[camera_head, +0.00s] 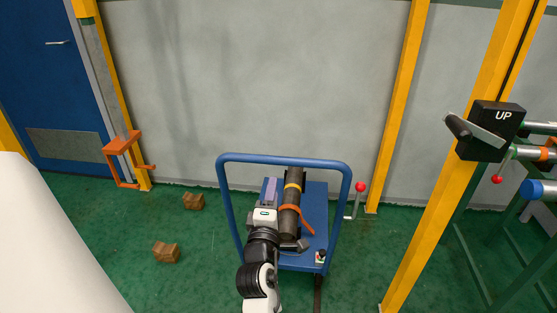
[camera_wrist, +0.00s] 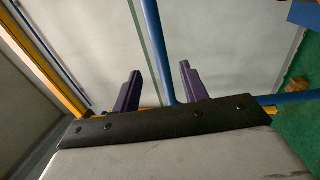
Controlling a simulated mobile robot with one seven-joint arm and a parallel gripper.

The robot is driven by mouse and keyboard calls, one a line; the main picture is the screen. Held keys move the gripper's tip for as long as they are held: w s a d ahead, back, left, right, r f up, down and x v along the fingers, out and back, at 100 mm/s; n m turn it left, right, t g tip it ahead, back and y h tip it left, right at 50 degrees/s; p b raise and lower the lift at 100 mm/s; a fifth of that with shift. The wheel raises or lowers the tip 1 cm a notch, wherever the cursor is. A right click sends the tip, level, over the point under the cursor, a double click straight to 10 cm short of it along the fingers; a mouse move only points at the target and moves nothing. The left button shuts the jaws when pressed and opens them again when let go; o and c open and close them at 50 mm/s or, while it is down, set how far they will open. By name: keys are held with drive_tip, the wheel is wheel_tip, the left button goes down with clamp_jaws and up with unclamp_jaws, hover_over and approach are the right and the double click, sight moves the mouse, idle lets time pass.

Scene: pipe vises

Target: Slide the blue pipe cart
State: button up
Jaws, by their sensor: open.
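The blue pipe cart (camera_head: 314,205) stands on the green floor in the middle of the head view, with a tall blue handle frame (camera_head: 285,159). A dark pipe (camera_head: 289,215) with a yellow band and an orange strap lies on it. My gripper (camera_head: 270,184) is seen over the cart's left part, beside the pipe. In the wrist view my two purple fingers (camera_wrist: 160,68) are apart, with a blue bar (camera_wrist: 153,35) showing between them. I cannot tell whether the bar lies within the jaws or behind them. No grip on the cart is visible.
A grey wall (camera_head: 250,80) stands behind the cart. Yellow posts (camera_head: 393,105) rise to its right, and a black box marked UP (camera_head: 490,130) is at far right. Two brown blocks (camera_head: 166,252) (camera_head: 193,201) lie on the floor to the left. A red-knobbed lever (camera_head: 360,187) is by the cart's right side.

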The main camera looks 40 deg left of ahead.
sight(278, 164)
drive_tip(key=p+x, duration=0.2)
drive_tip(key=x, duration=0.9)
drive_tip(key=shift+w+a+r, duration=0.1)
drive_tip(key=shift+w+a, duration=0.05)
drive_tip(key=shift+a, duration=0.05)
drive_tip(key=shift+c, duration=0.3)
clamp_jaws()
